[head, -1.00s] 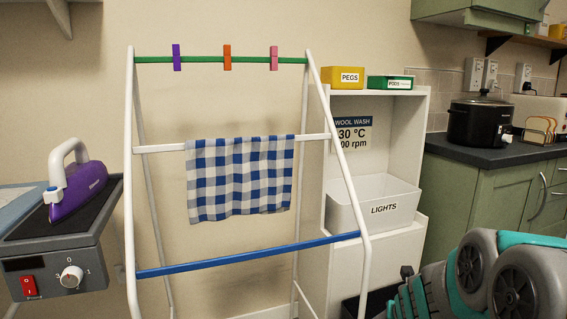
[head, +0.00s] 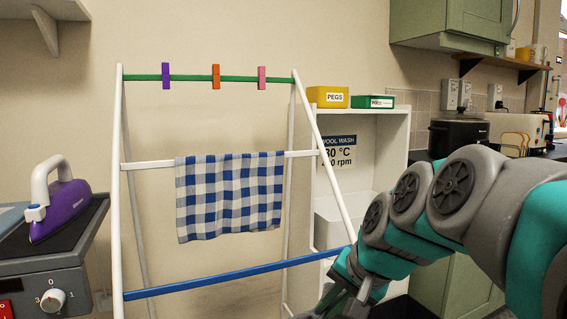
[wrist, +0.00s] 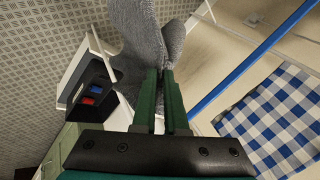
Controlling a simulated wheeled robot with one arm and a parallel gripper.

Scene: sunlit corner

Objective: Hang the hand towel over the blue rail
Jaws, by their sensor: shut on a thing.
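My gripper (wrist: 166,75) is shut on a grey cloth (wrist: 142,38), which looks like the hand towel, in the wrist view. The cloth hangs in folds from the fingers. In the head view, my gripper (head: 345,299) is low, near the right end of the blue rail (head: 225,277), and I cannot make out the cloth there. The blue rail is the lowest of the rack's visible rails and is bare. In the wrist view the blue rail (wrist: 245,66) runs diagonally to the right of the cloth, apart from it.
A blue-checked cloth (head: 229,196) hangs on the white middle rail above. Several pegs sit on the green top rail (head: 190,78). A white shelf unit (head: 398,150) stands right of the rack. A purple iron (head: 68,207) stands at left.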

